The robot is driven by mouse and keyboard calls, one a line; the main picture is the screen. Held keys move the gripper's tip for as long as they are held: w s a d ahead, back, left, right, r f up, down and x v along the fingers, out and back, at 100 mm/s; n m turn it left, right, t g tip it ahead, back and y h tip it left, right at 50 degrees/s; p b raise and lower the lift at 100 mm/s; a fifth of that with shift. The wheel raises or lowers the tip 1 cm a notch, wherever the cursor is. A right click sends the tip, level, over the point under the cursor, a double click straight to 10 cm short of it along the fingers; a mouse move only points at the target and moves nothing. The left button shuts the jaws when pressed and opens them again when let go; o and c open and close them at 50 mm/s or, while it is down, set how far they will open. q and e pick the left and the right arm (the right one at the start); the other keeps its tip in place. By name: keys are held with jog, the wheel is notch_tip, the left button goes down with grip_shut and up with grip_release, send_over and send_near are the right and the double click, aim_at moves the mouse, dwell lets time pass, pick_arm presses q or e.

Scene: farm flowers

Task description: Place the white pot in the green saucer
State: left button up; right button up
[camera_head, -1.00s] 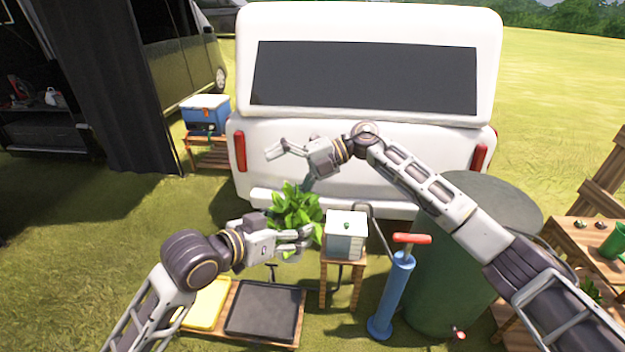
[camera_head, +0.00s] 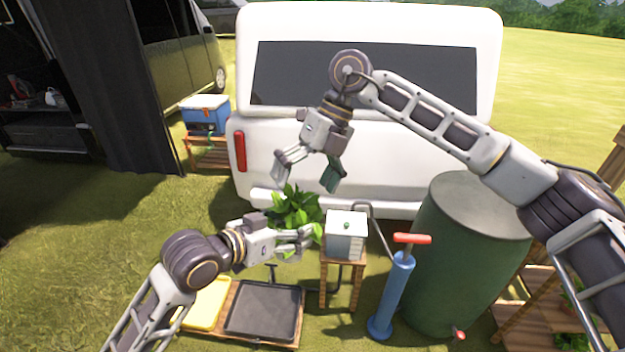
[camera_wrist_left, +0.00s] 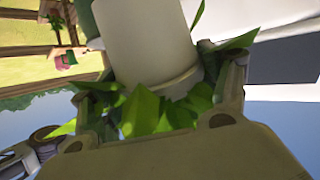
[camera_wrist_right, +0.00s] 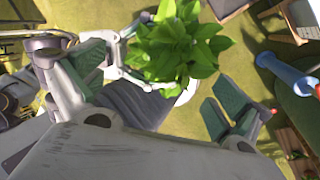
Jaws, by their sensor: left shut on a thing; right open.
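The white pot (camera_wrist_left: 150,45) shows cream-coloured in the left wrist view, with green leaves at its rim. In the head view its leafy plant (camera_head: 292,208) hides most of the pot. My left gripper (camera_head: 300,238) is shut on the pot and holds it beside a small white box. My right gripper (camera_head: 305,175) is open and empty just above the plant, its fingers pointing down. In the right wrist view the plant (camera_wrist_right: 178,45) lies beyond the open fingers, and part of the pot (camera_wrist_right: 187,92) shows beneath. I cannot make out the green saucer.
The white box (camera_head: 346,232) stands on a wooden stool, beside a blue pump (camera_head: 392,295) and a green barrel (camera_head: 465,260). A black tray (camera_head: 262,310) and a yellow tray (camera_head: 206,304) lie below. The white vehicle (camera_head: 360,155) stands behind.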

jog(key=shift+s+d+r+t+h, duration=0.1)
jog(key=shift+d+r+t+h, duration=0.1)
jog(key=shift+d+h, duration=0.2)
jog(key=shift+s+d+r+t+h, duration=0.1)
jog(key=shift+d+r+h, duration=0.05)
jog(key=shift+d+h, duration=0.2)
jog(key=shift+f, duration=0.1)
send_near(297, 226)
jog(key=shift+s+a+f, duration=0.4)
jog(key=shift+s+f, duration=0.45)
jog(key=shift+f, duration=0.15)
jog(key=shift+s+a+f, duration=0.35)
jog(key=shift+s+f, duration=0.55)
jog(key=shift+f, duration=0.1)
jog(key=shift+s+a+f, duration=0.4)
jog(key=shift+s+f, duration=0.45)
jog(key=shift+f, duration=0.15)
jog(key=c, duration=1.1)
pick_arm(q)
jog(key=o, duration=1.4)
pick_arm(e)
jog(key=shift+c, duration=0.9)
